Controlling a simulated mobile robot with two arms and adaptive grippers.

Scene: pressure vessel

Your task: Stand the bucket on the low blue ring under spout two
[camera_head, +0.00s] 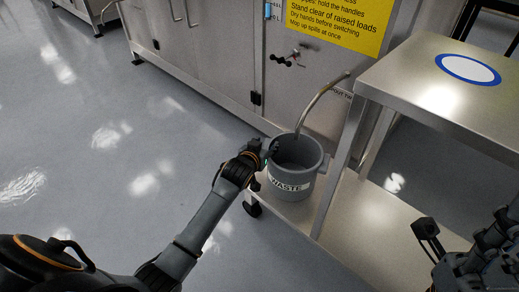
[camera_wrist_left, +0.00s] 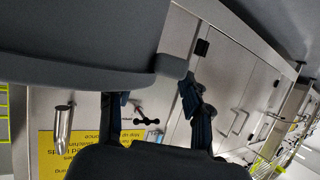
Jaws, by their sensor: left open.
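The grey bucket (camera_head: 287,181), marked WASTE, stands upright on a low metal shelf in the head view, its mouth under a curved metal spout (camera_head: 318,103). My left gripper (camera_head: 264,152) is open at the bucket's left side, by the rim. In the left wrist view, the bucket's grey wall (camera_wrist_left: 80,45) fills the upper left, and my open left fingers (camera_wrist_left: 155,110) are spread just below it; contact is unclear. A blue ring (camera_head: 442,65) with a white centre lies on the higher tabletop at right. No ring shows under the bucket. My right gripper (camera_head: 445,238) is at lower right, away from the bucket.
A metal cabinet (camera_head: 215,55) stands behind, with a yellow sign (camera_head: 340,22) and a small dark valve handle (camera_head: 287,60). The higher metal table (camera_head: 420,100) and its leg stand close to the bucket's right. The floor at left is clear.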

